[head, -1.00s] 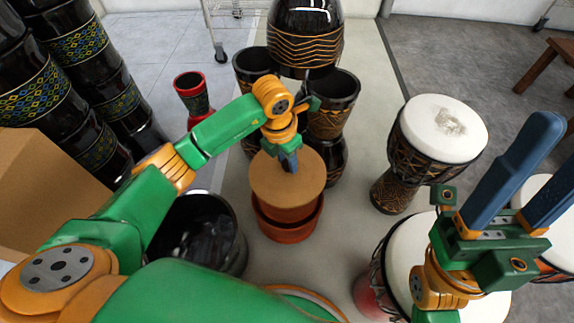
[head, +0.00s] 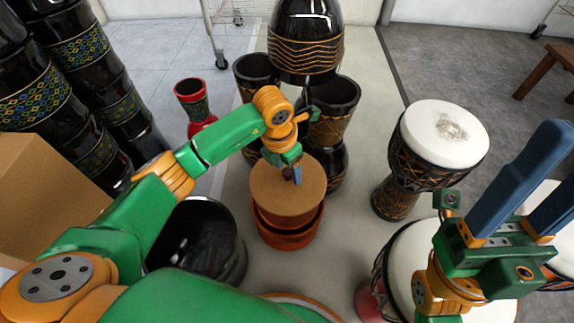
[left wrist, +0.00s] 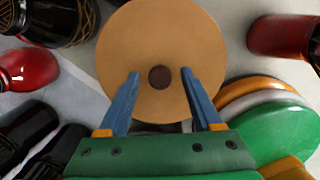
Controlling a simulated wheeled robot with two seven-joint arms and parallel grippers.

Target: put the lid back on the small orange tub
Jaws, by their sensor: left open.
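The lid is a flat round tan disc (head: 270,185) with a dark round knob (left wrist: 160,77), seen from above in the left wrist view (left wrist: 160,38). Orange tub walls (head: 284,239) show below the lid in the head view. I cannot tell whether the lid is seated on a rim, as the join is hidden. My left gripper (head: 296,174) is over the lid. Its blue fingers are open, one on each side of the knob and apart from it, in the left wrist view. My right gripper (head: 558,165) is raised at the right with its fingers apart and empty.
A large black drum (head: 306,40) and smaller dark goblet drums (head: 335,105) stand just behind the tub. A black open vessel (head: 195,240) is at its left. A white-topped drum (head: 445,133) stands at the right. Pale floor between it and the tub is clear.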

